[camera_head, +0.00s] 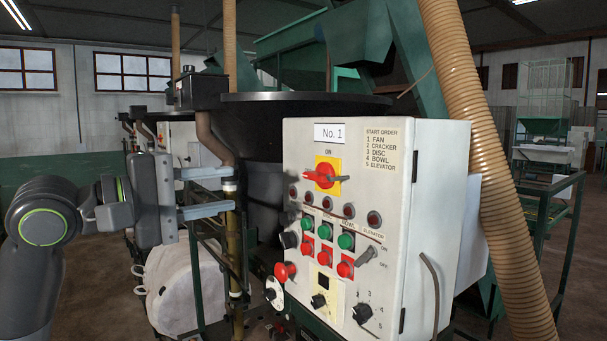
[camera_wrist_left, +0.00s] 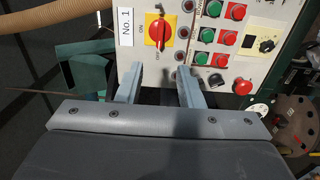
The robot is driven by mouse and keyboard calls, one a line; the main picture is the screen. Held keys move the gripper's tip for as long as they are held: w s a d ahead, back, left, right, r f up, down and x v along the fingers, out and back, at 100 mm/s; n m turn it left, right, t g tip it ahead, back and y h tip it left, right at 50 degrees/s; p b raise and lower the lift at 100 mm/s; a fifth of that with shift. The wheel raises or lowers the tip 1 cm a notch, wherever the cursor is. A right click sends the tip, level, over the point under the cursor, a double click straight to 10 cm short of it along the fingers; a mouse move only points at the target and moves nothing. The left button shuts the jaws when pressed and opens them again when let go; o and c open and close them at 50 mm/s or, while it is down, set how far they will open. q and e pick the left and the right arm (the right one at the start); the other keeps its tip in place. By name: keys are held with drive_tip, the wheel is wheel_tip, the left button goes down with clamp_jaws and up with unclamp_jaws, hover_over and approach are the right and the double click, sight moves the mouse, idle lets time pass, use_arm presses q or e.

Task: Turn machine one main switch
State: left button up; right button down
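The machine one control box (camera_head: 350,210) is a white cabinet labelled "No. 1". Its main switch (camera_head: 324,175) is a red rotary handle on a yellow plate, under the word ON. The handle lies roughly level in the head view. In the left wrist view the switch (camera_wrist_left: 158,32) is beyond the fingertips, with its handle roughly upright in that picture. My left gripper (camera_head: 233,189) is open and empty, left of the box and apart from the switch. Its two fingers (camera_wrist_left: 158,78) also show in the left wrist view. My right gripper is not in view.
Red lamps (camera_head: 320,203), green and red push buttons, knobs and a red mushroom button (camera_head: 284,271) sit below the switch. A brown pipe (camera_head: 232,240) stands by my left fingers. A ribbed hose (camera_head: 480,150) runs right of the box. A white bag (camera_head: 172,288) hangs lower left.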

sight(312, 178)
use_arm(q)
drive_tip(key=p+x, duration=0.5)
drive_tip(key=x, duration=1)
drive_tip(key=shift+w+d, duration=0.1)
drive_tip(key=shift+d, duration=0.1)
drive_tip(key=shift+c, duration=0.8)
clamp_jaws()
